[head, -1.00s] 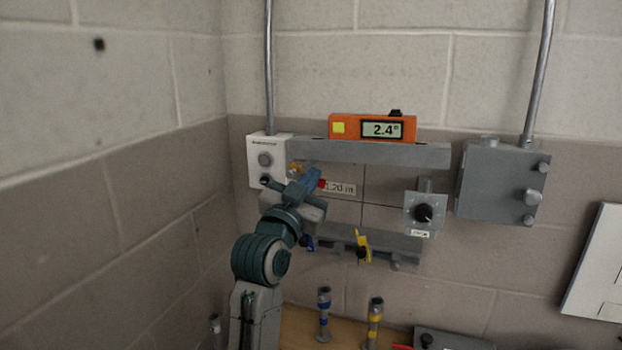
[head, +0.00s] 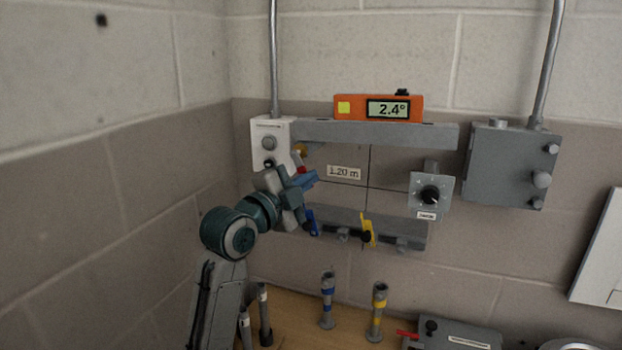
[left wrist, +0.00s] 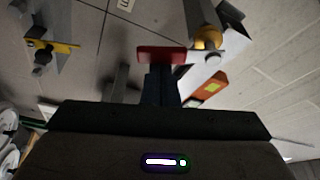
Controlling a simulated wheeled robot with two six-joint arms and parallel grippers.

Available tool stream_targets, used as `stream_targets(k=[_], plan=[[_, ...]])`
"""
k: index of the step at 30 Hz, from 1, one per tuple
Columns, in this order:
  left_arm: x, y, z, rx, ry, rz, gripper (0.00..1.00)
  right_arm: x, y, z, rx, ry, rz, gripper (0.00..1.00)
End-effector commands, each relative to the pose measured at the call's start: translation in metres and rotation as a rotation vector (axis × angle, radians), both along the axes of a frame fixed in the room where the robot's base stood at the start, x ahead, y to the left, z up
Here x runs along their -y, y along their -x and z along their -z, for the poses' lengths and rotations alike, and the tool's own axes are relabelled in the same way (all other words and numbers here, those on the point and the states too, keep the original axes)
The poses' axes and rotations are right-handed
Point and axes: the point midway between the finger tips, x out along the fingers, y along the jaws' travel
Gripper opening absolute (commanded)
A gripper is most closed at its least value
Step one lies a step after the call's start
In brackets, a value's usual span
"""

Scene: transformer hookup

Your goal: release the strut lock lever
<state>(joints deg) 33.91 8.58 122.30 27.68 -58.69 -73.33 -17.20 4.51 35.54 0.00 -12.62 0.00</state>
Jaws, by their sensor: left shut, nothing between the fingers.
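The lever with a red handle (head: 302,168) hangs below a brass pivot (head: 299,150) near the left end of the upper grey bar. My left gripper (head: 308,180) is shut and empty, just in front of and below the red handle, hiding part of it. In the left wrist view the red handle (left wrist: 162,54) lies crosswise at the tips of my shut fingers (left wrist: 161,82). A thin metal arm joins it to the brass pivot (left wrist: 208,40). Whether the fingers touch the handle I cannot tell. My right gripper does not show.
An orange level reading 2.4° (head: 378,108) sits on the upper bar (head: 380,134). A white box (head: 270,142) stands left of it. The lower bar has a blue lever (head: 311,222) and a yellow lever (head: 367,230). A dial box (head: 431,195) hangs at right. Posts stand on the wooden bench (head: 285,325).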

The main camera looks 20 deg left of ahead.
Motion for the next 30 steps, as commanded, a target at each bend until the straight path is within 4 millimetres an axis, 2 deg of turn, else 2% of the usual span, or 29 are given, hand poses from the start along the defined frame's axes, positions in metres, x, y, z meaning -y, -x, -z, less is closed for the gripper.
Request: stream_targets(k=[12,30], plan=[[-0.013,-0.001,0.008,0.010,-0.311,-0.002,0.00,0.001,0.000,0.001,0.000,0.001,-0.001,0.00],[-0.017,-0.001,0.011,0.009,-0.301,-0.001,0.00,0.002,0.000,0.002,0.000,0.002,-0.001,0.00]])
